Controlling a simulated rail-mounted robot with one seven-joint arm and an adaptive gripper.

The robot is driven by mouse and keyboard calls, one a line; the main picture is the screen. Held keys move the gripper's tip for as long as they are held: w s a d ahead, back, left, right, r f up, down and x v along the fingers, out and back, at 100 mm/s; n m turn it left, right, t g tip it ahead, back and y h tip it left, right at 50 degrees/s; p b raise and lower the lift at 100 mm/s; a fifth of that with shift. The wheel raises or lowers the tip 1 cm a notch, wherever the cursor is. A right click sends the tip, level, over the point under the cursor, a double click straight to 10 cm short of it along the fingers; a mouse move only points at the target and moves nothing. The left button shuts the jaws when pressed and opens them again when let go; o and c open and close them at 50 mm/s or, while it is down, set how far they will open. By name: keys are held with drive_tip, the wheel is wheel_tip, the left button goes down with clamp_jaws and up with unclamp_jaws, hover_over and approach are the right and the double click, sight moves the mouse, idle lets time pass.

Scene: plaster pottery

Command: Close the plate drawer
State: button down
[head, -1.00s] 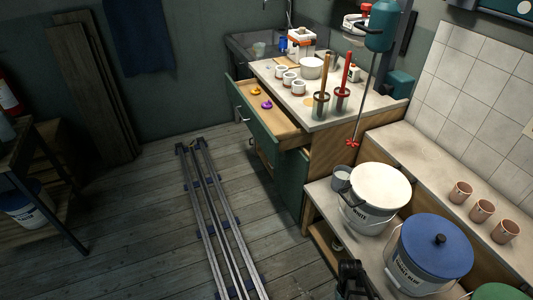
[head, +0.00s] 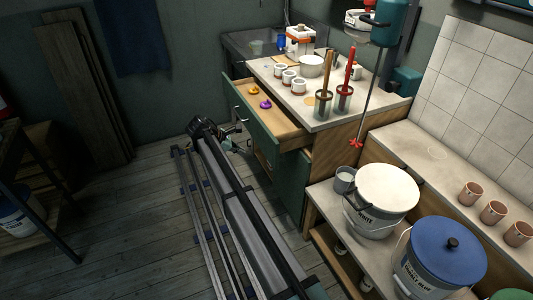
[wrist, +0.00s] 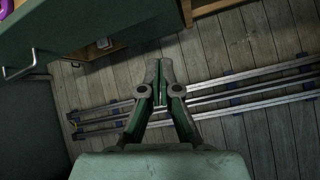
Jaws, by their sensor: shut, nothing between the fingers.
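A wooden drawer (head: 280,114) with a dark green front (head: 250,119) stands pulled out from the cabinet under the worktop. In the head view my arm reaches low beside the cabinet; the fingertips are hard to make out.
Floor rails (head: 205,230) run left of the cabinet. The worktop (head: 330,112) holds white cups, a bowl and tools in jars. A white-lidded bucket (head: 385,190) and a blue-lidded bucket (head: 445,245) stand on the lower bench at right.

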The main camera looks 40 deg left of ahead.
drive_tip(key=w+n, duration=0.1)
drive_tip(key=n+h+p, duration=0.1)
drive_tip(key=n+p, duration=0.1)
drive_tip(key=p, duration=0.2)
approach(273, 156)
drive_tip(key=shift+x, duration=3.15)
drive_tip(key=shift+a+f, duration=0.1)
drive_tip(key=shift+n+t, duration=0.3)
